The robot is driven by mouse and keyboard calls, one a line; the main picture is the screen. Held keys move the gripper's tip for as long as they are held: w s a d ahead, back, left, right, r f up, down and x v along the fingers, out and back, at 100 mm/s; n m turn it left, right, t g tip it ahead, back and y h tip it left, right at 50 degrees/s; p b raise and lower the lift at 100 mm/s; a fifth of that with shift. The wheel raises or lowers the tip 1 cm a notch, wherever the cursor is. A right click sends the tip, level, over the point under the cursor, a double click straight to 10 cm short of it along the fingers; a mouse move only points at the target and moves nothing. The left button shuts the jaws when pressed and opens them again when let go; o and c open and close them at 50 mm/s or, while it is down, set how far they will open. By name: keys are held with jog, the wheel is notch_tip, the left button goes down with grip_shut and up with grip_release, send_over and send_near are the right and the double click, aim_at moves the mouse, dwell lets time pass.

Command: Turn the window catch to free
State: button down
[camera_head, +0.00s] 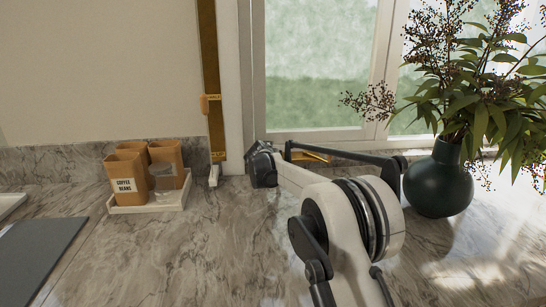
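A tall brass-coloured strip (209,50) runs down the wall left of the window frame. It carries a small orange knob or tab (206,104) and two small label plates, too small to read surely. A yellow-orange piece (315,156) shows low at the window's bottom frame, partly hidden behind a dark link of my arm. I cannot tell which of these is the catch. My arm reaches in from the bottom right. Its dark far part (262,168) is near the sill, right of the strip and apart from it. I cannot make out gripper fingers or their opening.
A dark green vase (438,186) with leafy branches stands right, close to my arm. A grey board (35,258) lies far left. The marble counter's left middle is clear.

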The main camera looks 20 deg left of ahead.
jog(key=shift+n+g+y+b, duration=0.35)
jog(key=shift+n+g+y, duration=0.15)
jog(key=shift+n+y, duration=0.75)
jog(key=shift+n+g+y, duration=0.3)
jog(key=shift+n+y, duration=0.35)
jog(key=shift+y, duration=0.1)
jog(key=c, duration=1.8)
grip_release()
jog(key=shift+c, duration=0.2)
jog(key=shift+s, duration=0.1)
jog(key=v, duration=1.2)
